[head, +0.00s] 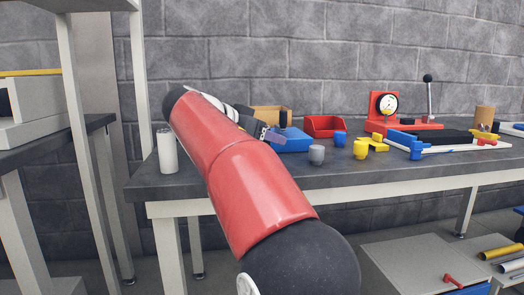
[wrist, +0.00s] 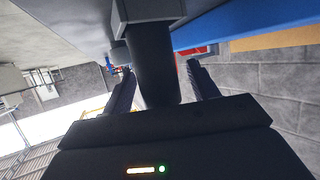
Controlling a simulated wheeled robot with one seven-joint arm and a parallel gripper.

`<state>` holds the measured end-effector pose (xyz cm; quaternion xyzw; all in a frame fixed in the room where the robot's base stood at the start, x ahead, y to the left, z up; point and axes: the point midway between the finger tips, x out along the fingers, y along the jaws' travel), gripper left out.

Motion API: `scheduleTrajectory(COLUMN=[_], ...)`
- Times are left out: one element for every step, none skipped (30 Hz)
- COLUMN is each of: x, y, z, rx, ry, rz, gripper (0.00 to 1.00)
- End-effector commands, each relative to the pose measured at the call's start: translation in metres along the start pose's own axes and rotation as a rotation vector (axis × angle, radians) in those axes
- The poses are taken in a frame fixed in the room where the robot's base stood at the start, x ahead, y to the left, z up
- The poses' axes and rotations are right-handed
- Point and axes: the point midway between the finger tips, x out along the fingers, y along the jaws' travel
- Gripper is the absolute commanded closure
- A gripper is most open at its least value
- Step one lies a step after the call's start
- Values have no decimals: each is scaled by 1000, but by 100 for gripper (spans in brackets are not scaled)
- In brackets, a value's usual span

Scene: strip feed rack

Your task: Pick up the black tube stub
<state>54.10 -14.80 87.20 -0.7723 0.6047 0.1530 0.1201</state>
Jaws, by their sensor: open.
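The black tube stub (wrist: 152,65) shows in the wrist view between the two fingers of my gripper (wrist: 160,69). The fingers are open, with a visible gap on each side of the tube. A dark grey block (wrist: 148,10) is at the tube's far end; I cannot tell whether it is part of it. In the head view my gripper (head: 272,135) is low over the left part of the bench, just left of a blue bin. My red arm covers much of that area, and I cannot make out the stub there.
The blue bin (head: 291,141), a cardboard box (head: 270,113) and a red bin (head: 324,125) stand close by. A grey cup (head: 316,155), blue cup (head: 340,139) and yellow cup (head: 360,149) are to the right. A white cylinder (head: 167,151) stands at the bench's left end.

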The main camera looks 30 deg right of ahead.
Motion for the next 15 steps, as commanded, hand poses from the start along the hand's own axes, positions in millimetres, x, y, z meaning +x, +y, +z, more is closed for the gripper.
scheduleTrajectory(x=[6,8,9,10,10,10,10,10,9,9,9,9,9,9,9], y=[0,0,0,0,0,0,0,0,0,0,0,0,0,0,0], z=[0,0,0,0,0,0,0,0,0,0,0,0,0,0,0], rx=[0,0,0,-1,-1,-1,-1,-1,-1,-1,-1,-1,-1,-1,-1], ry=[0,-1,-1,-1,-1,-1,-1,-1,-1,-1,-1,-1,-1,-1,-1], rz=[1,1,1,0,0,-1,-1,-1,-1,-1,-1,-1,-1,-1,-1], gripper=[41,41,41,41,41,41,41,41,41,42,46,51,55,59,64])
